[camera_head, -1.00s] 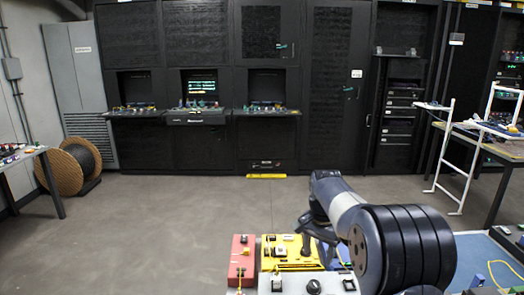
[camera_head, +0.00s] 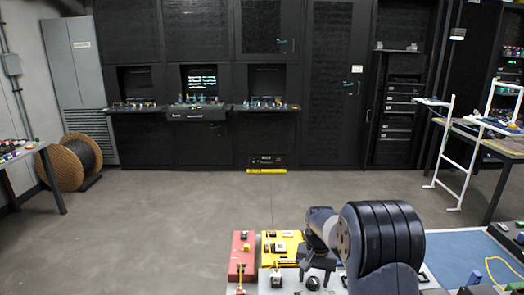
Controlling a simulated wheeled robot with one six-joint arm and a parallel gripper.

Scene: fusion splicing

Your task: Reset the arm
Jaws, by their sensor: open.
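My arm (camera_head: 383,240) rises at the lower right of the head view, with its thick dark ringed joint towards the camera. Its thinner forearm points left and away. My gripper (camera_head: 316,265) hangs below the wrist, dark and small, over the back part of the work table. It is open, and no held object shows between its fingers. Part of it is hard to make out against the dark items behind. A red block (camera_head: 243,255) and a yellow case (camera_head: 283,248) are on the table to the left of my gripper.
A blue mat (camera_head: 470,255) with a yellow cable (camera_head: 503,270) lies at right. Black cabinets (camera_head: 335,90) line the back wall. A cable spool (camera_head: 72,163) stands at left, a white frame (camera_head: 445,155) at right. The floor (camera_head: 180,220) between is clear.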

